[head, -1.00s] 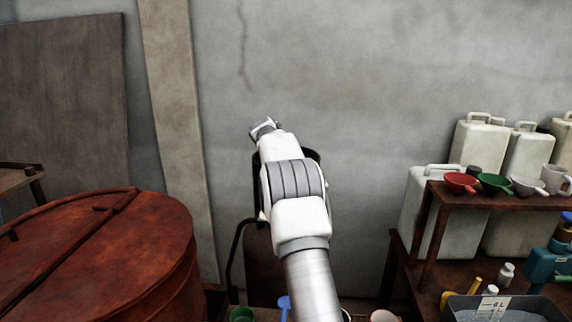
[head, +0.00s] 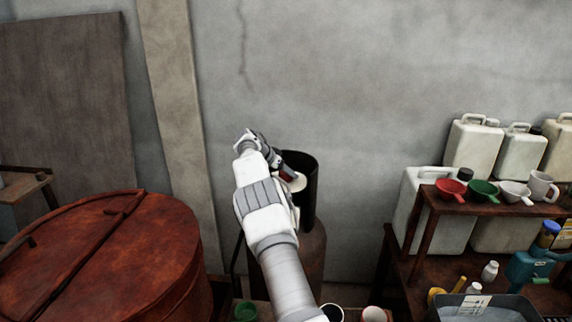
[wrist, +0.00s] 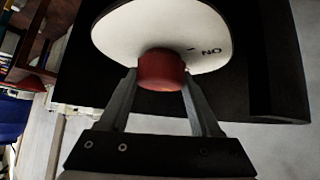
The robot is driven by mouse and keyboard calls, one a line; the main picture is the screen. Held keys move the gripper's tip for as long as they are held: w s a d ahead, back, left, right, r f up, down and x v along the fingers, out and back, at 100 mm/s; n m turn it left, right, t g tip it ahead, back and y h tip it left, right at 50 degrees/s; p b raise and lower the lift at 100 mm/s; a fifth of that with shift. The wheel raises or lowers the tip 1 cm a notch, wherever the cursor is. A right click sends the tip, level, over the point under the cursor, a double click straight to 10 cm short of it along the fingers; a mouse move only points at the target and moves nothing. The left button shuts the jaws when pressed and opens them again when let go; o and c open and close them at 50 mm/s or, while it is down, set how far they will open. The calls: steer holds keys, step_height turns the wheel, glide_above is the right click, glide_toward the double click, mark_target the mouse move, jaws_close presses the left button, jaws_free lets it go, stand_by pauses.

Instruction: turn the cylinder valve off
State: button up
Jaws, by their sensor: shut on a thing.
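The cylinder (head: 312,250) is a dark rusty-brown tank against the back wall, with a black guard collar (head: 309,195) around its top. In the wrist view its valve is a red knob (wrist: 161,68) in front of a white round plate (wrist: 112,32). My gripper (wrist: 160,84) is shut on the red knob, one finger on each side. In the head view my gripper (head: 283,165) is inside the collar's open side, partly hidden by my arm; the white plate (head: 298,183) shows beside it.
A large rusty drum (head: 130,275) with a lid stands at the left. At the right, a brown shelf (head: 425,215) holds coloured scoops and a mug, with pale jerrycans (head: 475,147) behind. A green cup (head: 245,311) and other cups are at the bottom. The wall above is clear.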

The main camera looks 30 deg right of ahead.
steer(key=shift+f+m+g+p, duration=0.2)
steer(key=shift+m+g+p, duration=0.25)
steer(key=shift+p, duration=1.1)
steer(key=o, duration=1.4)
steer(key=shift+c, duration=0.2)
steer(key=shift+r, duration=0.1)
steer(key=shift+a+r, duration=0.1)
steer(key=shift+a+r+b, duration=0.4)
steer(key=shift+a+b, duration=0.05)
steer(key=shift+b, duration=0.25)
steer(key=b+v, duration=0.3)
steer(key=v, duration=1.3)
steer(key=shift+s, duration=0.2)
